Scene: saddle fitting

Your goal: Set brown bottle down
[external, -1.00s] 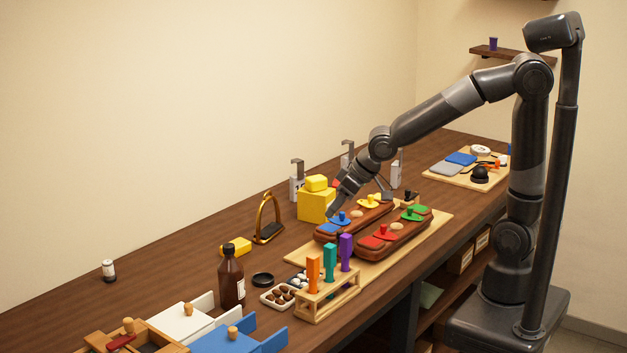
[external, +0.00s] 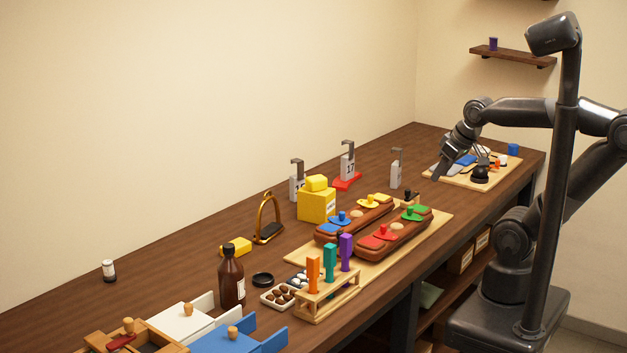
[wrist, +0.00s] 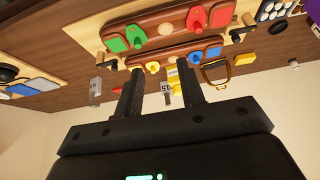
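The brown bottle (external: 231,280) stands upright on the wooden bench near the front left, with a dark neck and a pale label. It touches nothing of mine. A round black cap or dish (external: 263,280) lies on the bench just right of it. My gripper (external: 437,172) is far from the bottle, at the far right end of the bench near the left edge of a light board. In the wrist view my gripper (wrist: 159,70) has its two fingers apart with nothing held between them. The bottle is not seen in the wrist view.
Two brown saddle-like pieces with coloured knobs (external: 393,234) lie on a board mid-bench. A rack with coloured handles (external: 327,295) stands at the front edge. A yellow block (external: 316,205) and hooked grey weights (external: 347,168) stand behind. The bench's back left is mostly clear.

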